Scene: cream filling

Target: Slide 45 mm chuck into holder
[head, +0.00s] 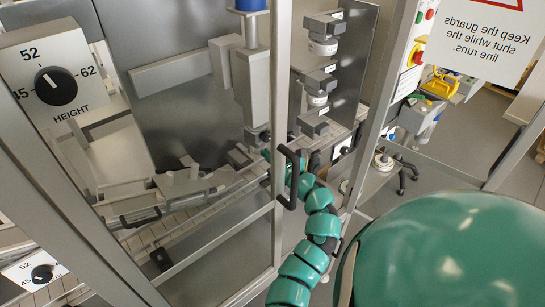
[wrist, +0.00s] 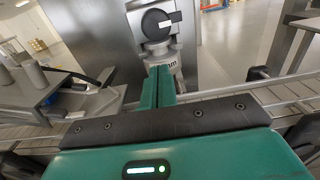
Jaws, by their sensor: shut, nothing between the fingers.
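My gripper (wrist: 162,72) is shut and empty in the wrist view, its two green fingers side by side. Straight ahead of the fingertips is a grey chuck-like piece (wrist: 160,50) with a label ending in "mm"; the number is hidden or unreadable. A black round disc with a white mark (wrist: 157,22) sits just above it. I cannot tell whether the fingertips touch the piece. In the head view, chucks with white labels (head: 322,47) (head: 317,100) sit on a rack at the right of the machine. The post and door handle partly hide my gripper there.
The grey filling head (head: 252,85) stands left of the rack above the conveyor (head: 190,220). A door frame post (head: 281,130) with a black handle (head: 290,178) is close to my arm. A height dial (head: 55,86) is at the upper left.

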